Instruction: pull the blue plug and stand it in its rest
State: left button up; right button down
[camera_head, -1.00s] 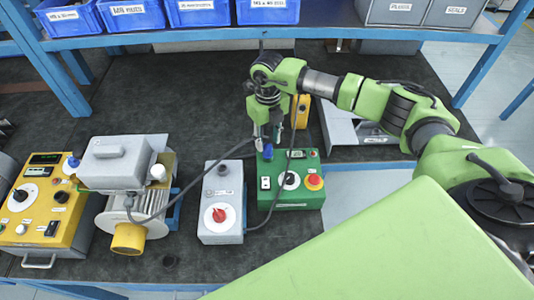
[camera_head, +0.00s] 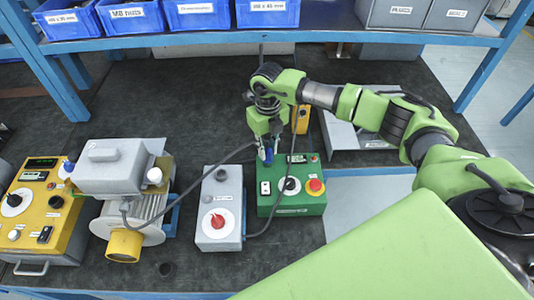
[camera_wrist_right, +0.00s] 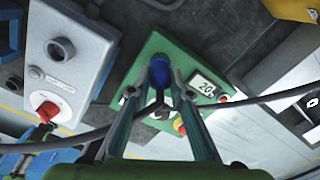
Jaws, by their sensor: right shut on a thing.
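The blue plug (camera_head: 267,155) is at the back left of the green box (camera_head: 292,206). My right gripper (camera_head: 266,148) points down there, with its fingers shut around the plug. In the right wrist view the plug (camera_wrist_right: 161,72) is between the two fingertips, over the green box. I cannot tell whether it is seated or lifted. A grey cable (camera_wrist_right: 240,102) crosses the wrist view below the fingertips. The grey box (camera_head: 218,225) to the left has a round dark-centred collar (camera_head: 221,174); I cannot tell whether that is the rest. My left gripper is in neither view.
A red knob (camera_head: 217,221) is on the grey box. A motor-like blower (camera_head: 132,216) and a yellow control box (camera_head: 40,212) stand further left. A cable (camera_head: 190,186) runs from the blower past the grey box. Blue bins (camera_head: 200,13) line the shelf behind.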

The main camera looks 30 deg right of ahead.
jog(key=shift+r+p, duration=0.35)
jog(key=shift+r, duration=0.4)
jog(key=shift+r+p, duration=0.9)
jog(key=shift+r, duration=0.7)
